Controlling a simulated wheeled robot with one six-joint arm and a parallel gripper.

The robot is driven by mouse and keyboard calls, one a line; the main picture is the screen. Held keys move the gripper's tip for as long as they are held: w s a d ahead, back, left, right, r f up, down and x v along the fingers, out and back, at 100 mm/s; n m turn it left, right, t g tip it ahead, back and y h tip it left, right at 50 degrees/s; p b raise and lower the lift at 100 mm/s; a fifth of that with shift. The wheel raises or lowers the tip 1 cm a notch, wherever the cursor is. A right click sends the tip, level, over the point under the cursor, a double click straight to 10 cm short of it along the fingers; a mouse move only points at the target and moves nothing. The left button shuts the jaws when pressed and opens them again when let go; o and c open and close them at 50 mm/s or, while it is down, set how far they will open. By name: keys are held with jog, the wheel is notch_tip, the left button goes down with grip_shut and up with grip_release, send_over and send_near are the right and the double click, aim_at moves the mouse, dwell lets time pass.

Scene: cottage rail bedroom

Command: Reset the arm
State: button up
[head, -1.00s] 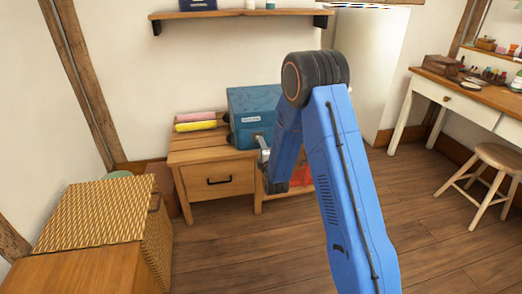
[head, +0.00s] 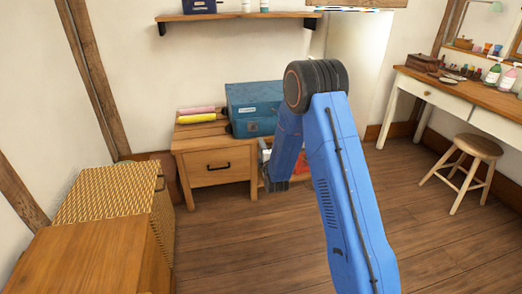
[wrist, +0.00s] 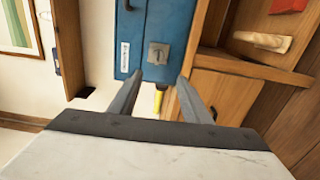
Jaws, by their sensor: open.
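My gripper (head: 276,184) hangs at the end of my folded blue arm in the head view, in front of the right part of the wooden cabinet. In the wrist view its two grey fingers (wrist: 161,77) are spread apart with nothing between them. The blue box (head: 254,106) stands shut on the cabinet top, apart from my gripper. It also shows in the wrist view (wrist: 178,35), with its label and metal clasp beyond the fingertips. My arm hides part of the cabinet's right side.
The wooden cabinet (head: 218,168) also bears pink and yellow rolls (head: 196,116). A woven basket (head: 108,192) and wooden box (head: 90,255) stand at left. A wall shelf (head: 235,17) is above. A desk (head: 450,98) and stool (head: 466,160) are at right. Open floor lies between.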

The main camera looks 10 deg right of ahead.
jog(key=shift+s+r, duration=0.15)
jog(key=shift+s, duration=0.15)
jog(key=s+d+r+m+g, duration=0.3)
jog(key=s+r+m+g, duration=0.4)
jog(key=s+r, duration=1.1)
jog(key=s+d+m+g, duration=0.2)
jog(key=s+m+g, duration=0.4)
jog(key=s, duration=3.7)
jog(key=m, duration=0.5)
jog(key=shift+s+d+r, duration=0.2)
jog(key=shift+r, duration=0.05)
jog(key=shift+w, duration=0.2)
